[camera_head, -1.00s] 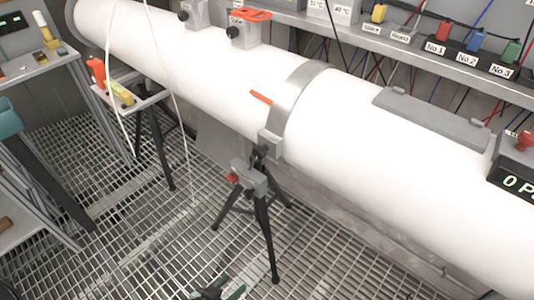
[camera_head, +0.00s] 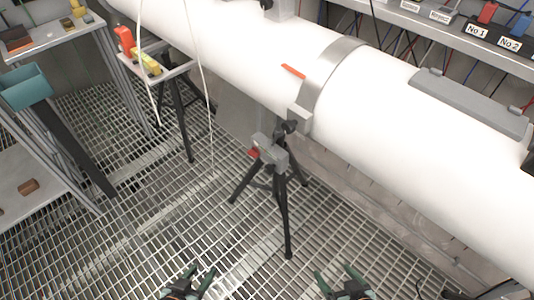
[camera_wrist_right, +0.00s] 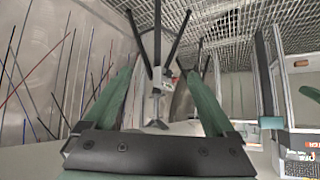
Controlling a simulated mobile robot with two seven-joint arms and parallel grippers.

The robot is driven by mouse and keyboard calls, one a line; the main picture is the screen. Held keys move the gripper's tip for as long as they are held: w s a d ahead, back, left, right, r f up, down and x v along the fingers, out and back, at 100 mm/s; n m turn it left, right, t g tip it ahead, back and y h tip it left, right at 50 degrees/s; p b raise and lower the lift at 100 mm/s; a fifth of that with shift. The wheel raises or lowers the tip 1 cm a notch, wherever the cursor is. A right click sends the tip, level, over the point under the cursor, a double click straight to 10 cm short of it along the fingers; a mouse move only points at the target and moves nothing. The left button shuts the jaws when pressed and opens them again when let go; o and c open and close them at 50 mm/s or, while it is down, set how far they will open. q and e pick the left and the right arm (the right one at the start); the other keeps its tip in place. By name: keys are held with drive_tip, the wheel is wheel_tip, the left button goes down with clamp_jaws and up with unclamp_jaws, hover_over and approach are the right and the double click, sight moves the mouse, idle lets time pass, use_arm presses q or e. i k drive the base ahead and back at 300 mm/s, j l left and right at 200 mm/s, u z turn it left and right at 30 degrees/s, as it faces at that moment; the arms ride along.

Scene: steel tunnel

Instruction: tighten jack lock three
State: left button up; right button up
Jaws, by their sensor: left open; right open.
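A black tripod jack (camera_head: 284,205) stands on the grating under the white pipe (camera_head: 420,150). Its grey lock box (camera_head: 270,151) has a small red part (camera_head: 254,153) on its left side. No number is readable on it. My left gripper (camera_head: 191,272) is open and empty at the bottom of the head view, in front and to the left of the jack. My right gripper (camera_head: 336,273) is open and empty, in front and to the right of it. In the right wrist view, a tripod jack (camera_wrist_right: 158,75) shows beyond the open green fingers (camera_wrist_right: 160,88), apart from them.
A shelf unit with a teal bin (camera_head: 25,88) stands further left. White cords (camera_head: 205,95) hang between it and the jack. The grating (camera_head: 150,220) in front is mostly clear.

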sight(255, 152)
drive_tip(key=i+j+z, duration=0.2)
drive_tip(key=j, duration=0.4)
drive_tip(key=i+j+z, duration=0.15)
drive_tip(key=j, duration=0.5)
drive_tip(key=i+j+z, duration=0.2)
drive_tip(key=j, duration=0.45)
drive_tip(key=i+j+z, duration=0.2)
drive_tip(key=j, duration=0.5)
drive_tip(key=j+z, duration=0.15)
drive_tip(key=j, duration=0.5)
drive_tip(key=k, duration=0.05)
